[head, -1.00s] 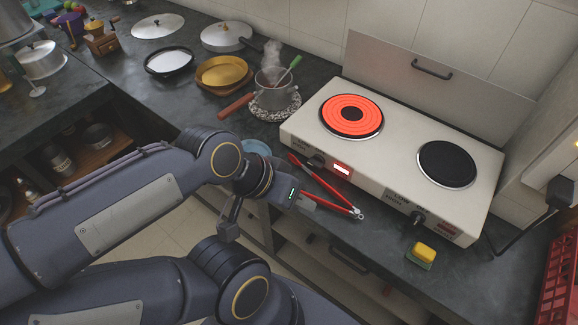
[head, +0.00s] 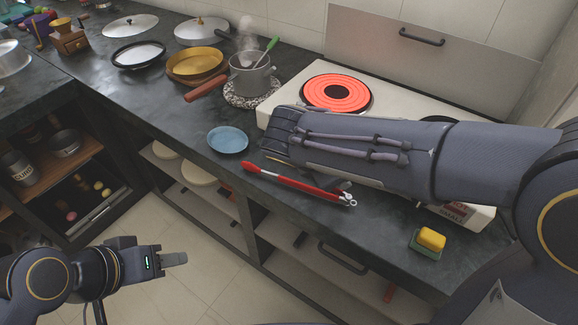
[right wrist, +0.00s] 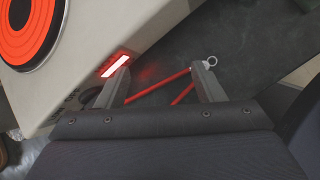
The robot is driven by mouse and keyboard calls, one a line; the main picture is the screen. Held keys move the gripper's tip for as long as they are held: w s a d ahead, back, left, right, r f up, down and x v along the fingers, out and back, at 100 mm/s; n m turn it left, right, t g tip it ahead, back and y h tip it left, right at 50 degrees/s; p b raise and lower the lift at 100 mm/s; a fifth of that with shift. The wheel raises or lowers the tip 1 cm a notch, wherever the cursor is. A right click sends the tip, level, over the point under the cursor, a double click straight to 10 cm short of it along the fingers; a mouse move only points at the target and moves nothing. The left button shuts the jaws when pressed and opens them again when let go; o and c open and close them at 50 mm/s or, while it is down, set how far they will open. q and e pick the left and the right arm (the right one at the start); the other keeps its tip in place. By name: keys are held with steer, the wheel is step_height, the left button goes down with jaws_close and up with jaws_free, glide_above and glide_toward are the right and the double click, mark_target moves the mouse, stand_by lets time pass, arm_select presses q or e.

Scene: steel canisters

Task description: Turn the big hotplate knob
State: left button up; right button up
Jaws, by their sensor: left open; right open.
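The white hotplate (head: 290,95) stands on the dark counter, with its left burner (head: 340,93) glowing red. My right arm crosses in front of it and hides most of its front panel, including the knobs, in the head view. In the right wrist view, my right gripper (right wrist: 163,70) is open and empty near the front edge of the hotplate (right wrist: 120,35). Its left finger is beside the lit display (right wrist: 115,67). A dark shape left of that finger may be a knob, partly hidden. My left gripper (head: 175,259) is open, low over the floor, away from the counter.
Red tongs (head: 290,183) lie on the counter under my right wrist. A blue plate (head: 228,140), a steaming pot (head: 250,78) and a brass pan (head: 195,64) stand to the left. A yellow sponge (head: 431,239) lies near the front edge.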

steer(key=a+n+t+b, duration=0.1)
steer(key=a+n+t, duration=0.1)
steer(key=a, duration=0.2)
steer(key=w+a+n+t+h+b, duration=0.1)
steer(key=a+n+t, duration=0.1)
steer(key=a, duration=0.2)
steer(key=w+a+n+t+h+b, duration=0.1)
steer(key=a+n, duration=0.2)
steer(key=a, duration=0.1)
steer(key=shift+w+a+t, duration=0.1)
steer(key=shift+w+t, duration=0.1)
steer(key=shift+t, duration=0.2)
steer(key=shift+w+a+f+h, duration=0.1)
steer(key=shift+w+h, duration=0.05)
steer(key=shift+h, duration=0.15)
steer(key=b+x, duration=0.1)
steer(key=x, duration=0.6)
steer(key=shift+w, duration=0.15)
arm_select(q)
step_height(320, 180, down, 6)
steer(key=shift+r, duration=0.1)
arm_select(e)
steer(key=c, duration=1)
